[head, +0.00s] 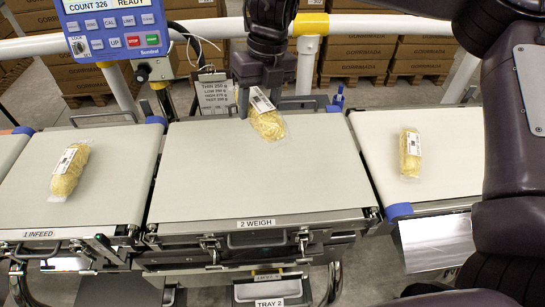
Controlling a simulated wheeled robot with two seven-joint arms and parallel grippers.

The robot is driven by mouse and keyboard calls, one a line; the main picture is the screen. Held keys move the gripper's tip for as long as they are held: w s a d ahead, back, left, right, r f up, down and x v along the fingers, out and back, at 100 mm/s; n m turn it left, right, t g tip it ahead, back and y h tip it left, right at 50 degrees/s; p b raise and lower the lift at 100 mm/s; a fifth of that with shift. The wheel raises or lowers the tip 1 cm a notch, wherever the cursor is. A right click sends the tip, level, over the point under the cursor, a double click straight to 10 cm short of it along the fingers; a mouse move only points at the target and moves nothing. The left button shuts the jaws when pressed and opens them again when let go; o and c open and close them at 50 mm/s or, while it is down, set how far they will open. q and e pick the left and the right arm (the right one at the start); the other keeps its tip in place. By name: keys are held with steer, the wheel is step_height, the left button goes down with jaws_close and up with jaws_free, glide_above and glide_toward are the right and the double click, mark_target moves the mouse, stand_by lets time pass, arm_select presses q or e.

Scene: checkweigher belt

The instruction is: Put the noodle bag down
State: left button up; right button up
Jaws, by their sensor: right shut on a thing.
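A clear noodle bag (268,125) with yellow noodles and a white printed label is at the far edge of the weigh belt (250,180), near its middle. My right gripper (260,88) comes down from the top and is shut on the upper, labelled end of this bag. The bag hangs tilted, its lower end over the belt; I cannot tell whether it touches. A second noodle bag (72,170) lies on the infeed belt (110,190) at left. A third noodle bag (411,154) lies on the right belt (450,175). My left gripper is not in view.
The weigh belt is clear in front of the held bag. A blue control panel (115,27) stands at the back left, with a text card (214,93) beyond the belt. A white rail (220,27) runs behind. Tray 2 (268,290) is below the front edge.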

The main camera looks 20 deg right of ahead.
step_height(320, 180, down, 13)
steer(key=shift+r+p, duration=0.15)
steer(key=shift+p, duration=0.4)
step_height(320, 180, down, 4)
steer(key=shift+f, duration=0.1)
steer(key=shift+w+f, duration=0.1)
steer(key=shift+f, duration=0.2)
steer(key=o, duration=1.1)
steer(key=shift+r, duration=0.1)
